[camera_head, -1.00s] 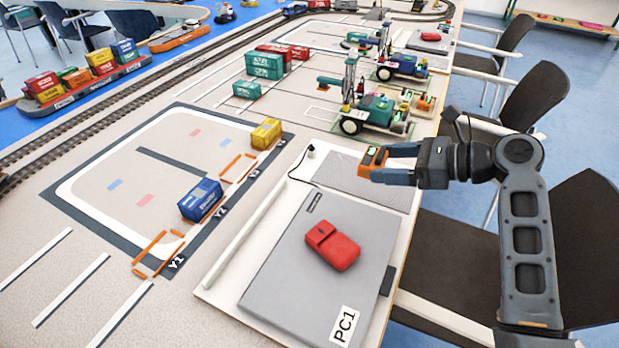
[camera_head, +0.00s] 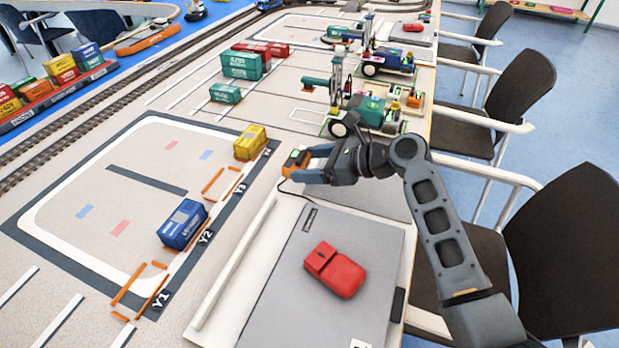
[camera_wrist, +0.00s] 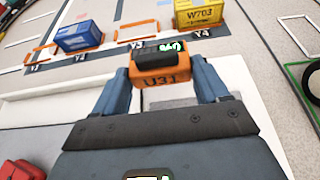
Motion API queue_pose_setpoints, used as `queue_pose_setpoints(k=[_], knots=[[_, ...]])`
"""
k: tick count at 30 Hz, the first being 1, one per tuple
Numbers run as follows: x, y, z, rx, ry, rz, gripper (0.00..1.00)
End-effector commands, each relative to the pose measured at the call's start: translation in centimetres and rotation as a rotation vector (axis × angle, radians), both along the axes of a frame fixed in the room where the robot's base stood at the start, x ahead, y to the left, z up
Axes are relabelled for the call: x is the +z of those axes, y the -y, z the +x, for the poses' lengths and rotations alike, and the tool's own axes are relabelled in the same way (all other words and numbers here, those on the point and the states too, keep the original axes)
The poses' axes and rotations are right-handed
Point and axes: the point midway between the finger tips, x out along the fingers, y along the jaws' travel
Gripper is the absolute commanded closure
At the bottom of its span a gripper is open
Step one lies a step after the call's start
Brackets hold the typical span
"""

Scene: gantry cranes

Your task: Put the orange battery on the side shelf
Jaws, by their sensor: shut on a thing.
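My gripper (camera_head: 312,164) is shut on the orange battery (camera_head: 295,161), which has a dark top. In the wrist view the battery (camera_wrist: 160,79) sits between both fingers, with a green display on its top and "U31" on its near face. My gripper holds it above the white edge of the grey pad, just right of the yard marked Y3 and Y4. The side shelf cannot be picked out for certain; a low shelf with a green frame and coloured items (camera_head: 557,11) stands at the far top right.
A red device (camera_head: 335,269) lies on the grey laptop-like panel (camera_head: 272,290). A blue container (camera_head: 183,224) and a yellow container (camera_head: 250,143) stand in the yard. Crane models (camera_head: 368,110) stand behind my gripper. Chairs (camera_head: 565,240) line the table's right side; blue floor lies beyond.

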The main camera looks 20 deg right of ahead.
Motion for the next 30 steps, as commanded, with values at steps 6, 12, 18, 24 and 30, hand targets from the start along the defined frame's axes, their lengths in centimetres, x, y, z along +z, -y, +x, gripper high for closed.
queue_pose_setpoints(k=[6,12,18,24,30], knots=[[-1.2,-0.3,0.3,-0.002,-0.001,0.001,0.69],[-4.0,-0.2,0.3,-0.002,-0.002,0.002,0.69],[-4.2,-0.3,0.3,-0.001,0.002,0.001,0.69],[-4.5,-0.3,0.3,-0.001,0.000,0.001,0.69],[-4.5,-0.3,0.3,-0.001,0.000,0.000,0.16]])
